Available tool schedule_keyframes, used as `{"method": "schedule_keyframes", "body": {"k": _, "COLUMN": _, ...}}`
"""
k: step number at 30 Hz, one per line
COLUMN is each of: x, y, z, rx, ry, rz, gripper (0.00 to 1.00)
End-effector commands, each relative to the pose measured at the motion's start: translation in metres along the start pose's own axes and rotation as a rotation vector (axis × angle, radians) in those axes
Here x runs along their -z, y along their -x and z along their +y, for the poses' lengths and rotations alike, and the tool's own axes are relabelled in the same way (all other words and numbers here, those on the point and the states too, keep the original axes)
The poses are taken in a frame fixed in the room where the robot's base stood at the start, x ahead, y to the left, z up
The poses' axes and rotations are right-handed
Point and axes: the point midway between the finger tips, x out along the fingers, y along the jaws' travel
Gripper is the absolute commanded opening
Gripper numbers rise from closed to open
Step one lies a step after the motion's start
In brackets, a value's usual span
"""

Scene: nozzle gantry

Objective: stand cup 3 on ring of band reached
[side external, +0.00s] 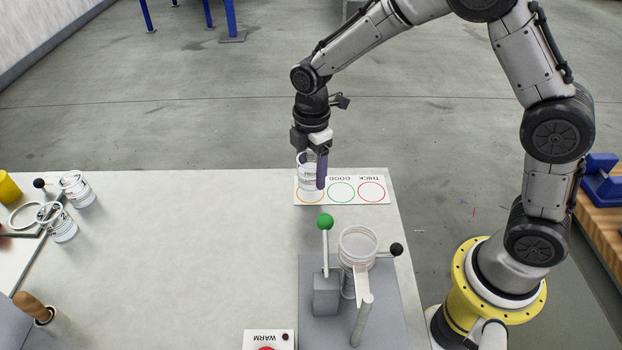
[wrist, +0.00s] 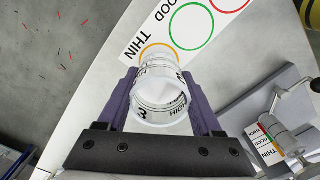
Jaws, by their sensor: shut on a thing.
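Cup 3 (side external: 309,183), a clear cup marked "3" and "HIGH", is between the purple fingers of my gripper (side external: 314,176), which is shut on it. In the wrist view the cup (wrist: 160,92) sits between both fingertips (wrist: 160,84). A white card (side external: 356,201) carries an orange THIN ring (side external: 297,199), a green GOOD ring (side external: 341,182) and a red THICK ring (side external: 371,182). The cup is upright at the THIN ring and hides part of it. I cannot tell whether its base touches the card.
A grey stand (side external: 390,320) with a green-knobbed lever (side external: 325,222) and a clear vessel (side external: 358,246) is in front. A banded THICK/GOOD/THIN scale (wrist: 268,145) shows in the wrist view. Two clear cups (side external: 76,189) (side external: 62,226) are at left. The table's middle (side external: 190,250) is clear.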

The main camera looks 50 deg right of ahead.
Motion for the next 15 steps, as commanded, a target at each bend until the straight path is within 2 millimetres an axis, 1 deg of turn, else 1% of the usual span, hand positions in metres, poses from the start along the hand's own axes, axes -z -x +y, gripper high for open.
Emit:
{"method": "schedule_keyframes", "body": {"k": 4, "x": 0.0, "y": -0.02, "z": 0.001, "rx": 0.003, "ry": 0.0, "rz": -0.001, "gripper": 0.0}}
{"method": "schedule_keyframes", "body": {"k": 7, "x": 0.001, "y": -0.031, "z": 0.001, "rx": 0.001, "ry": 0.0, "rz": 0.0, "gripper": 0.0}}
{"method": "schedule_keyframes", "body": {"k": 15, "x": 0.001, "y": -0.032, "z": 0.001, "rx": 0.0, "ry": 0.0, "rz": 0.0, "gripper": 0.0}}
